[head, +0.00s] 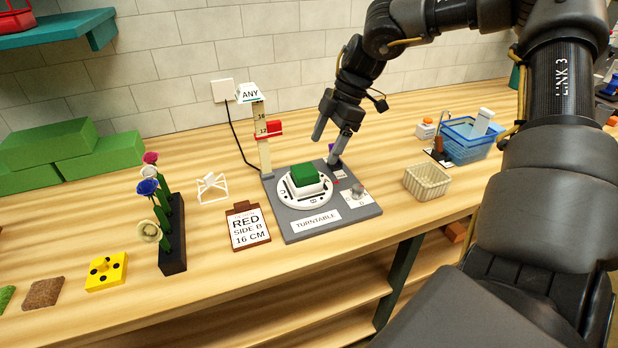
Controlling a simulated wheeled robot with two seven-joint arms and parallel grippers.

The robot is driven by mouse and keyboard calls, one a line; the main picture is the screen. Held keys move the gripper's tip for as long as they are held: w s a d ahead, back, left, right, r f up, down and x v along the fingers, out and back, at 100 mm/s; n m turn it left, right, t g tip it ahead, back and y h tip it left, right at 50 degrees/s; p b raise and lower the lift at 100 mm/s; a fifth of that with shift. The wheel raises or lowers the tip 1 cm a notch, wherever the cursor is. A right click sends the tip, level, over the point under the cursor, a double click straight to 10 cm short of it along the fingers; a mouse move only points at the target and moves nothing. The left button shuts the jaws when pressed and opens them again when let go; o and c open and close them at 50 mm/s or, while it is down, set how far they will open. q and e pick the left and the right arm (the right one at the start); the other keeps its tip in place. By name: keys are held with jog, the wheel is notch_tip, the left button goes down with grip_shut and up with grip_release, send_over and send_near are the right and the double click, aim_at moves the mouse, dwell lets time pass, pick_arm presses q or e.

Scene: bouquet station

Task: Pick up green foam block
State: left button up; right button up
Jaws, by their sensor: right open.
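A small green foam block (304,175) sits in a white holder (310,189) on the round white disc of the grey turntable (300,227). Larger green foam blocks (60,147) are stacked at the far left against the wall. My right gripper (326,150) is above the back right of the turntable, fingers pointing down and apart, with nothing between them. It is up and to the right of the small green block, not touching it. My left gripper is not in view.
A height post (263,150) with a red slider stands behind the turntable. A clipboard card (247,226), a black rack of flowers (173,240) and a yellow block (106,272) are left. A cream basket (427,182) and blue basket (468,141) are right.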

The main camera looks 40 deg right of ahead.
aim_at(305, 169)
jog(key=w+f, duration=0.1)
jog(key=w+a+f, duration=0.1)
jog(key=shift+w+a+f, duration=0.15)
jog(key=shift+w+f, duration=0.15)
jog(key=shift+f, duration=0.1)
jog(key=shift+s+a+r, duration=0.1)
jog(key=shift+s+a, duration=0.05)
jog(key=shift+a, duration=0.05)
jog(key=shift+s, duration=0.25)
jog(key=f, duration=0.1)
jog(key=w+a+f+p, duration=0.1)
jog(key=f, duration=0.1)
jog(key=f+p, duration=0.1)
jog(key=shift+w+a+f, duration=0.15)
jog(key=shift+w+a, duration=0.05)
jog(key=shift+w, duration=0.2)
jog(key=shift+s+f, duration=0.1)
jog(key=shift+f, duration=0.1)
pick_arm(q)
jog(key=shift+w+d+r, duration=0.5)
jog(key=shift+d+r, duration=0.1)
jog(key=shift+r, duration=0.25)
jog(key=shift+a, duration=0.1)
pick_arm(e)
jog(key=c, duration=0.5)
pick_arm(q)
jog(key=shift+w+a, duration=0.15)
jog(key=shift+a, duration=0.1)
pick_arm(e)
jog(key=c, duration=0.6)
